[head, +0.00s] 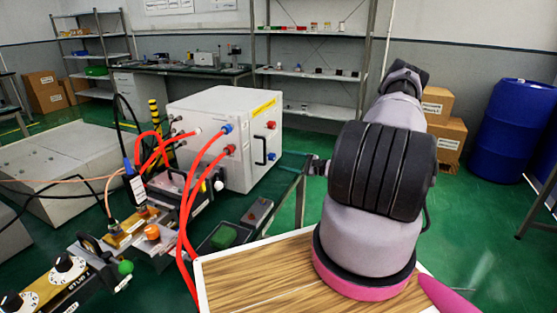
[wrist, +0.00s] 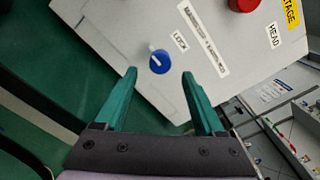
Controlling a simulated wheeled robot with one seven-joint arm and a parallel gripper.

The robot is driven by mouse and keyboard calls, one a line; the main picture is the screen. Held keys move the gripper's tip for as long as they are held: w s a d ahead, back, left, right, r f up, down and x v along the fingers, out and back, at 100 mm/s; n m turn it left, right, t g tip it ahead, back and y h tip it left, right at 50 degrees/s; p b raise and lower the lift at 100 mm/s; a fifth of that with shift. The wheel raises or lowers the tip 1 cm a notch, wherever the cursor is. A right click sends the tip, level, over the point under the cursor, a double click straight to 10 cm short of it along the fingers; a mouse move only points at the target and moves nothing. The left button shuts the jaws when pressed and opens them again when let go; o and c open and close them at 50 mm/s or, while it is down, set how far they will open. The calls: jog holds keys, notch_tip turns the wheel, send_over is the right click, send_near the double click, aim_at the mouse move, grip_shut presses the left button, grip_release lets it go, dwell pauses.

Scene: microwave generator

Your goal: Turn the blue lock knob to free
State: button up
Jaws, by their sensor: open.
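The blue lock knob (wrist: 160,61) sits on the pale grey panel of a box (wrist: 110,35), beside the label LOCK. Its white pointer mark points to the upper left in the wrist view. My gripper (wrist: 159,73) is open, with its two green fingers apart and nothing held between them. In the picture the knob shows between and slightly beyond the fingertips; I see no contact. In the head view the white box (head: 215,138) stands left of my arm.
A red knob (wrist: 242,4) is on the same panel. Red cables (head: 188,220) run from the box down to the bench devices. A wooden tabletop (head: 250,275) lies below my arm. Blue barrels (head: 515,130) stand at the right, with green floor between.

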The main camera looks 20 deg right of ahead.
jog(key=shift+v, duration=2.8)
jog(key=s+a+r+n+g+h, duration=0.1)
jog(key=s+a+r+n+g, duration=0.3)
jog(key=r, duration=0.5)
jog(key=s+a+r+n+g+h, duration=0.1)
jog(key=a+r+n+g+h, duration=0.15)
jog(key=a+r, duration=0.5)
jog(key=s+a+r+n+g+h, duration=0.1)
jog(key=s+a+r+n+g, duration=0.3)
jog(key=r, duration=0.7)
jog(key=s+a+r+n+t+h, duration=0.3)
jog(key=s+r+t+h, duration=0.2)
jog(key=s+r, duration=1.2)
jog(key=s+h, duration=0.1)
jog(key=s, duration=0.3)
jog(key=shift+a+r, duration=0.25)
jog(key=shift+r, duration=0.15)
